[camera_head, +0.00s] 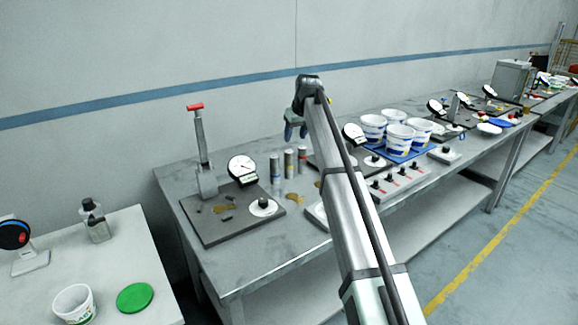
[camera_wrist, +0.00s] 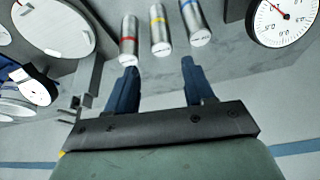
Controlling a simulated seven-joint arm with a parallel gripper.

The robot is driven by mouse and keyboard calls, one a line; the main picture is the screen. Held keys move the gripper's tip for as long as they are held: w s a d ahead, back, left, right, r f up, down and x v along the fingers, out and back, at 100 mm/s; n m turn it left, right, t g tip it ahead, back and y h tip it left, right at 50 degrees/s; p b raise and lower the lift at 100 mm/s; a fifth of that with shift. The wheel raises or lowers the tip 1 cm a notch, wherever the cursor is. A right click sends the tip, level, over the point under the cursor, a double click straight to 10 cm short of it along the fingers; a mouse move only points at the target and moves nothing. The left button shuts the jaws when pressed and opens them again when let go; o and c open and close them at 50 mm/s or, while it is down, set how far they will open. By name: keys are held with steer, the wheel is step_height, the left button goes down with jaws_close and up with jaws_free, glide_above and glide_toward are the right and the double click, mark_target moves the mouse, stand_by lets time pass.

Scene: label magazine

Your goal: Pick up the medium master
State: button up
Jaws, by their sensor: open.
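Three metal cylinders, the masters, stand side by side on the bench. In the wrist view they are red-banded (camera_wrist: 128,40), yellow-banded (camera_wrist: 159,32) and blue-banded (camera_wrist: 195,22). In the head view they stand beside a dial gauge, the blue-banded one (camera_head: 275,171) nearest it, then the yellow-banded (camera_head: 289,163) and the red-banded (camera_head: 302,158). Which is medium is not clear by size; the yellow-banded one is in the middle. My gripper (camera_head: 296,133) is open and empty above and behind them. In the wrist view its fingers (camera_wrist: 159,67) straddle the yellow-banded cylinder's line, short of it.
A dial gauge (camera_head: 242,168) and a red-handled stand (camera_head: 201,150) sit on a dark plate at left. White tubs (camera_head: 398,138) stand on a blue tray at right. A button box (camera_head: 398,180) lies near the front edge. A second table (camera_head: 115,240) is at left.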

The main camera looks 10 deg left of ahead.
mark_target(290, 152)
steer(key=x, duration=0.8)
steer(key=shift+f, duration=0.25)
steer(key=shift+w+x, duration=0.2)
steer(key=shift+x, duration=2.45)
steer(key=shift+a+r, duration=0.15)
steer(key=shift+c, duration=0.5)
jaws_close()
